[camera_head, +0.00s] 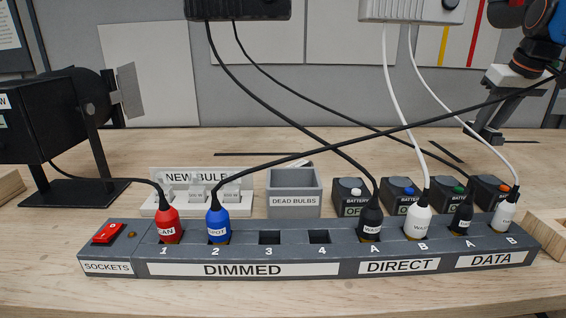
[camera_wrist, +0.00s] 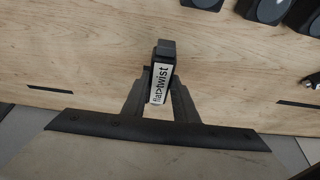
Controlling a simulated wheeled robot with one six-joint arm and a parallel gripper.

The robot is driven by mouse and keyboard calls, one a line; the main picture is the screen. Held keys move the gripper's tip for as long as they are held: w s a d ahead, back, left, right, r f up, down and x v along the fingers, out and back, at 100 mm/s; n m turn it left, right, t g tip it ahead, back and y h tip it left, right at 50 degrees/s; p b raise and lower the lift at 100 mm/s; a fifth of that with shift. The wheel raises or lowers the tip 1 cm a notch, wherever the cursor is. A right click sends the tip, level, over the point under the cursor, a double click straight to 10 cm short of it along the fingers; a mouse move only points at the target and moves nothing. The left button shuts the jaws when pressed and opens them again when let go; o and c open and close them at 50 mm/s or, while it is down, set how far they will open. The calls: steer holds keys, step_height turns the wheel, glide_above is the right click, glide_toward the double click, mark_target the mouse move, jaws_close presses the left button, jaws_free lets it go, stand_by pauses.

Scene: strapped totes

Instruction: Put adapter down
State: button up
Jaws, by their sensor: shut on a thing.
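The adapter (camera_wrist: 159,82), a small dark block with a white label reading "flat>twist", sits between the fingers of my gripper (camera_wrist: 160,100) in the wrist view. The gripper is shut on it, over bare wooden tabletop. In the head view my gripper (camera_head: 487,128) is at the right, behind the socket strip and above the back part of the table. I cannot make out the adapter in that view, nor tell whether it touches the wood.
The grey socket strip (camera_head: 110,268) lies across the front, with a red plug (camera_head: 168,226), a blue plug (camera_head: 217,226) and several black and white ones. Cables hang across the space. Battery boxes (camera_head: 350,196) and a dead-bulbs bin (camera_head: 294,200) stand behind it. Wood near the gripper is clear.

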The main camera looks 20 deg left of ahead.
mark_target(495, 132)
steer(key=shift+w+a, duration=0.2)
steer(key=shift+w, duration=0.15)
steer(key=shift+f, duration=5)
steer(key=o, duration=1.1)
steer(key=shift+o, duration=0.2)
steer(key=v, duration=1.2)
steer(key=shift+s, duration=0.1)
